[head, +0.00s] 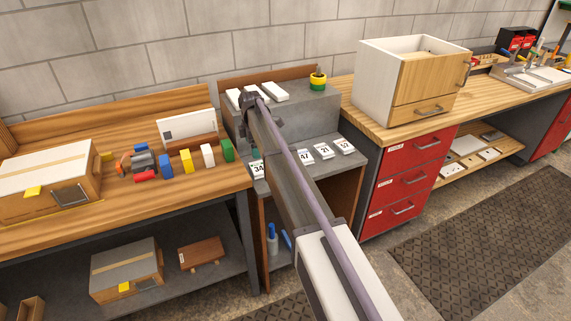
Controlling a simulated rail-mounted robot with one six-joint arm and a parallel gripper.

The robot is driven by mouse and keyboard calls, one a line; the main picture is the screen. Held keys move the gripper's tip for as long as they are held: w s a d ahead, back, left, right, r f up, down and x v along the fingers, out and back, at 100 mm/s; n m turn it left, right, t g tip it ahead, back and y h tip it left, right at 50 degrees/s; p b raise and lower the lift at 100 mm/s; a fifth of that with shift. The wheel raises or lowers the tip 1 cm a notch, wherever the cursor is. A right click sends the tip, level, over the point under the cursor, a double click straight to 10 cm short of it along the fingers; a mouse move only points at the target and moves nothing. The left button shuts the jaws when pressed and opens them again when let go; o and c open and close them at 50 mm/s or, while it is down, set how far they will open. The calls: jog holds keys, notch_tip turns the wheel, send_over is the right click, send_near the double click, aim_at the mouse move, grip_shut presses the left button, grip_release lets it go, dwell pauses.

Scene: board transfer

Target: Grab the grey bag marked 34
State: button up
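A small white piece marked 34 (258,170) sits on the lower grey ledge (338,166), just left of my arm, which covers part of its surroundings. I cannot make out a grey bag in this view. My gripper (248,98) is above and behind the marked piece, at the raised grey step, close to several white bars (274,91). The gripper is small and dark here; I cannot tell whether it is open or shut, or whether it touches a bar.
Other white pieces marked 47 (304,157), 21 (324,151) and 52 (343,146) stand right of my arm. Colored blocks (186,161) and a box (45,180) are left; a white cabinet (378,80) is right.

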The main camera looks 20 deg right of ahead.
jog(key=b, duration=0.6)
send_over(257, 168)
notch_tip(257, 168, down, 6)
jog(key=shift+w+a+r, duration=0.1)
jog(key=shift+a, duration=0.05)
notch_tip(257, 168, down, 6)
jog(key=b, duration=0.5)
jog(key=shift+r, duration=0.5)
jog(key=c, duration=0.7)
notch_tip(257, 168, up, 10)
jog(key=p, duration=1)
jog(key=shift+r+p, duration=0.2)
jog(key=shift+p, duration=0.1)
